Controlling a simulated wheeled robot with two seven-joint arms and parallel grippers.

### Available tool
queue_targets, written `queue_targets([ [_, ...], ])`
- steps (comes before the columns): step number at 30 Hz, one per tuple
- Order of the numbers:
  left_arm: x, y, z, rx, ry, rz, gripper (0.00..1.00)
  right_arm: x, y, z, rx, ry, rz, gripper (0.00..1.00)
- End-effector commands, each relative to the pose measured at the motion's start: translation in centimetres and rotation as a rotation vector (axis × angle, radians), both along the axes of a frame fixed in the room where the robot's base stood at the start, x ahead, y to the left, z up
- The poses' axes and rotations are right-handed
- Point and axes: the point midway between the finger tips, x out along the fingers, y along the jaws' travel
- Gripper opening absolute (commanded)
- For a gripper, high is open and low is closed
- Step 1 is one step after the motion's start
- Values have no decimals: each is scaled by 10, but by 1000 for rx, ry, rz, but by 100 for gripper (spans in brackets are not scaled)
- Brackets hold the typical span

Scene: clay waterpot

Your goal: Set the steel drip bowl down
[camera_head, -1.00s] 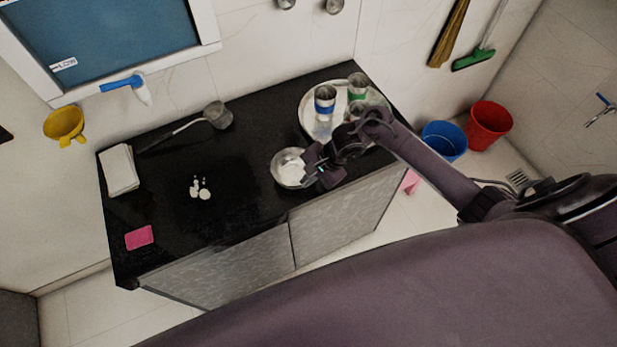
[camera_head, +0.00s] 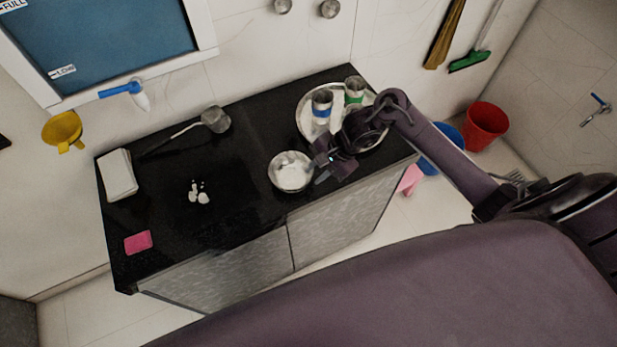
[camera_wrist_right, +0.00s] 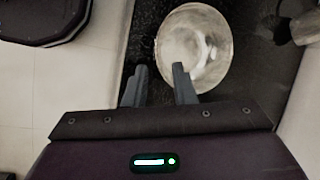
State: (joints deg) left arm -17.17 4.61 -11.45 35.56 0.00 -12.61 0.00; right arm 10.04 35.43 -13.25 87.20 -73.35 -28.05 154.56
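The steel drip bowl (camera_head: 291,171) sits upright on the black counter, near its front edge and left of the round tray. It looks shiny, with a pale inside. My right gripper (camera_head: 322,166) is just right of the bowl. In the right wrist view the bowl (camera_wrist_right: 196,48) lies ahead of the fingers, and the right gripper (camera_wrist_right: 159,80) has a clear gap between its fingertips. The right-hand fingertip overlaps the bowl's near rim in that view; whether it touches cannot be told. My left gripper is not in view.
A round tray (camera_head: 304,103) with metal cups stands at the counter's back right, partly behind my right arm. A ladle (camera_head: 214,120), small white pieces (camera_head: 199,192), a white stack (camera_head: 117,175) and a pink pad (camera_head: 138,242) lie leftward. Black counter around the bowl's left is clear.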

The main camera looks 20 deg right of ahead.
Motion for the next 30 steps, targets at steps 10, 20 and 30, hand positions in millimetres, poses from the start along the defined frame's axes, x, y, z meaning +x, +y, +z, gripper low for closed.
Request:
queue_targets([
  [10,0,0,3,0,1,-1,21,-10,-24,48,-1,0,1,24],
  [20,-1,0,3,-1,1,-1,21,-12,-26,53,0,1,-1,24],
  [30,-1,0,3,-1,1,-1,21,-11,-24,52,-3,-7,8,24],
])
